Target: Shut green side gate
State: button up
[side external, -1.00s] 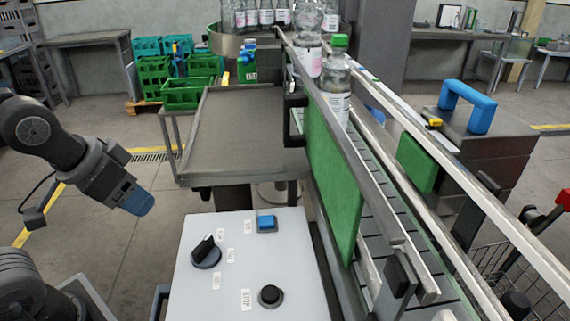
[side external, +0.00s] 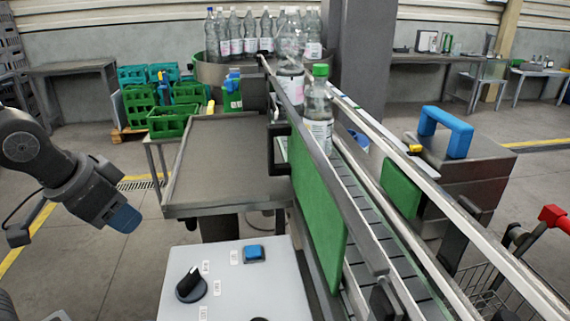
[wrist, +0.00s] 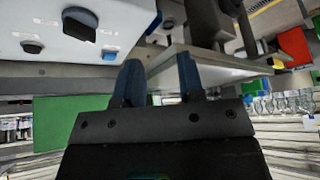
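A large green panel (side external: 318,200) stands upright along the near side of the bottle conveyor; a green panel also shows at the left of the wrist view (wrist: 60,122). A black handle (side external: 276,148) sits by its far upper end. I cannot tell whether this gate is fully shut. A smaller green panel (side external: 401,188) is on the conveyor's far side. My gripper (side external: 124,218) is at the left, well away from both panels, with nothing held. Its blue fingers stand apart in the wrist view (wrist: 160,78).
A control box (side external: 235,285) with knob and blue button (side external: 254,253) stands between my gripper and the conveyor. A grey side table (side external: 235,160) is behind it. A green-capped bottle (side external: 319,112) stands on the conveyor. A blue-handled machine (side external: 465,160) is beyond.

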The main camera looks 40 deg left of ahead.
jog(key=w+d+r+m, duration=0.1)
jog(key=w+d+r, duration=0.1)
jog(key=w+d+r+m, duration=0.1)
jog(key=w+d+r, duration=0.1)
jog(key=w+r, duration=0.1)
jog(key=w+d+r+m, duration=0.1)
jog(key=w+d+r, duration=0.1)
jog(key=r, duration=0.1)
jog(key=shift+w+m+t, duration=0.3)
jog(key=shift+m, duration=0.1)
jog(key=c, duration=0.5)
jog(key=w+d+r+m, duration=0.1)
jog(key=d, duration=0.1)
jog(key=w+d+r+m, duration=0.1)
jog(key=w+d+r, duration=0.1)
jog(key=d, duration=0.1)
jog(key=w+d+r+t, duration=0.1)
jog(key=w+d+r, duration=0.1)
jog(key=shift+w+d+m+y, duration=0.1)
jog(key=shift+d+m+y, duration=0.3)
grip_shut()
jog(key=w+f, duration=0.2)
jog(key=w+a+f, duration=0.1)
jog(key=w+f, duration=0.2)
jog(key=w+a+f, duration=0.1)
jog(key=w+f, duration=0.1)
jog(key=w, duration=0.1)
jog(key=shift+w+a+f, duration=0.1)
jog(key=shift+w+f, duration=0.15)
jog(key=shift+w+a, duration=0.35)
